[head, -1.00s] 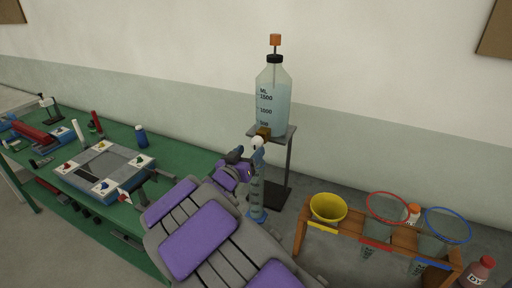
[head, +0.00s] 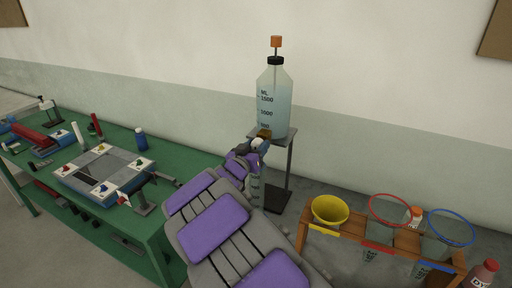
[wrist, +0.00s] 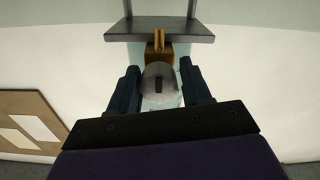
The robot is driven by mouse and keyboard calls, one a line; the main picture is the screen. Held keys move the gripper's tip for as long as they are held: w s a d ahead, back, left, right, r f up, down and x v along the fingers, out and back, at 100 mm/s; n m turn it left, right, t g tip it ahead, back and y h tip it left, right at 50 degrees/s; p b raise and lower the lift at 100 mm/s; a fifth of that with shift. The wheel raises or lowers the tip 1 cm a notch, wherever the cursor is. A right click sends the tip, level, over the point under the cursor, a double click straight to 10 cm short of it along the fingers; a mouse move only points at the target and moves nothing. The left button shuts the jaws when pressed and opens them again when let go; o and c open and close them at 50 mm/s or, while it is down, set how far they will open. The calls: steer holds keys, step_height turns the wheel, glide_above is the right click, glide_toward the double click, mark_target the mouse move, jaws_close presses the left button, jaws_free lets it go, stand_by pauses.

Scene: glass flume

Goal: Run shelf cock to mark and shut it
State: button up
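A clear bottle (head: 273,98) of pale blue liquid, with printed marks and an orange-topped rod, stands on a grey shelf stand (head: 288,138). The tan-orange cock (head: 264,134) sits low on its front; it also shows at the shelf edge in the wrist view (wrist: 158,47). My gripper (head: 259,145) is at the cock. In the wrist view my gripper (wrist: 160,88) is open, its dark fingers either side of a pale round part (wrist: 158,78) with a dark slot. Contact cannot be told. A clear marked cylinder (head: 257,190) below is mostly hidden by my arm.
A green workbench (head: 165,215) with a grey tray device (head: 103,172) and a blue bottle (head: 141,139) is at left.

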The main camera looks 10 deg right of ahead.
steer(key=c, duration=0.6)
steer(key=shift+c, duration=0.2)
steer(key=shift+r+n+p, duration=0.15)
steer(key=shift+n+p, duration=0.15)
steer(key=shift+p, duration=0.75)
steer(key=shift+r+n+p, duration=0.15)
steer(key=shift+n+p, duration=0.25)
steer(key=shift+p, duration=0.85)
steer(key=n+p, duration=0.3)
steer(key=p, duration=0.6)
steer(key=shift+s, duration=0.1)
steer(key=n+p, duration=0.3)
steer(key=p, duration=0.4)
steer(key=shift+n+p, duration=0.3)
steer(key=shift+f+n+p, duration=0.2)
steer(key=shift+n+p, duration=0.1)
steer(key=shift+p, duration=0.15)
steer(key=shift+f+n+p, duration=0.2)
steer(key=shift+n+p, duration=0.1)
steer(key=shift+d, duration=0.1)
